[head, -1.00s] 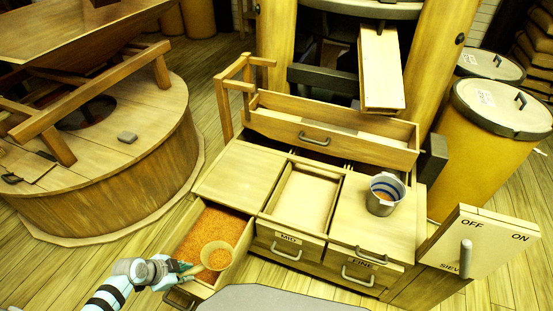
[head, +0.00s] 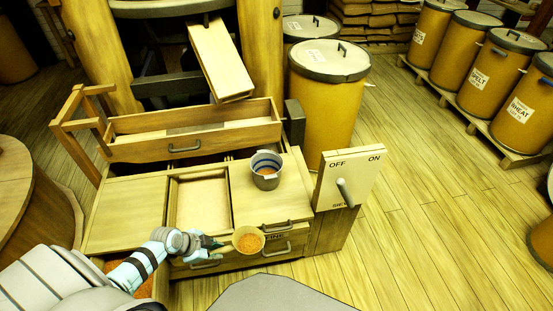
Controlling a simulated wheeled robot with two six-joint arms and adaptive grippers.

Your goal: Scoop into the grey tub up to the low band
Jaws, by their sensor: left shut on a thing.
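The grey tub (head: 266,171) stands upright on the right part of the cabinet top, with blue bands inside and some orange grain in it. My left gripper (head: 212,243) is shut on the handle of a scoop (head: 248,240). The scoop's round bowl holds orange grain and is in front of the cabinet's right drawer, below and left of the tub, apart from it. An open drawer of orange grain (head: 142,287) shows at the lower left, mostly hidden by my left arm. My right gripper is not in view.
A lever box (head: 346,178) marked OFF and ON stands right of the cabinet. An open wooden drawer (head: 195,140) lies behind the tub, under a slanted chute (head: 220,60). A lidded barrel (head: 328,100) stands behind.

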